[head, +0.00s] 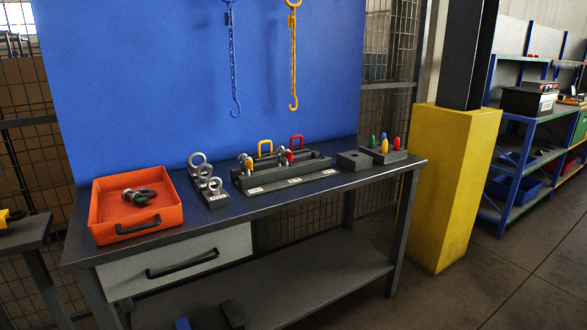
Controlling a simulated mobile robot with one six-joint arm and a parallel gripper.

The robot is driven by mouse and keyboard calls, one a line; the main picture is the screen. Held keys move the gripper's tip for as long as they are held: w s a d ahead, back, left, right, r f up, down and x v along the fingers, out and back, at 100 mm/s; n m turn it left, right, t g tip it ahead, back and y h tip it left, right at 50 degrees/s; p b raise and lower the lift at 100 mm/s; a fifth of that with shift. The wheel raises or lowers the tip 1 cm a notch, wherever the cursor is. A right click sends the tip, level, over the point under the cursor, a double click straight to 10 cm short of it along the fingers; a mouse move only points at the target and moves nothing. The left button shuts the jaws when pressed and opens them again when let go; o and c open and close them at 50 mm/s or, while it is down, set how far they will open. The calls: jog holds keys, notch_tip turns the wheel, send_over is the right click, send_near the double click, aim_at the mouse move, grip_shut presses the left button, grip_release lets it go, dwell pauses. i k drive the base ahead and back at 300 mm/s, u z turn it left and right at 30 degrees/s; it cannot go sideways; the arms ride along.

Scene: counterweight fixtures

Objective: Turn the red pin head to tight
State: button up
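A dark fixture (300,165) stands on the workbench, right of its middle. Small red pieces (287,157) sit low in it among metal rings; they are too small to tell a pin head or its turn position. A red bow-shaped handle (297,140) and a yellow one (265,146) rise at its back. The fixture's front plate (294,182) carries small white labels that I cannot read. A red upright peg (397,143) stands in a dark block (385,156) at the bench's right end, beside green, yellow and blue ones. My gripper is not in view.
An orange tray (101,208) with a shackle-like piece (139,196) stands on the workbench's left end. Metal eye rings (215,186) stand between tray and fixture. Blue and yellow chain hooks (293,102) hang behind. A yellow pillar (448,190) stands right of the bench.

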aim_at(289, 155)
jog(key=z, duration=0.15)
jog(key=k, duration=0.65)
jog(key=u, duration=1.2)
jog(key=i, duration=1.15)
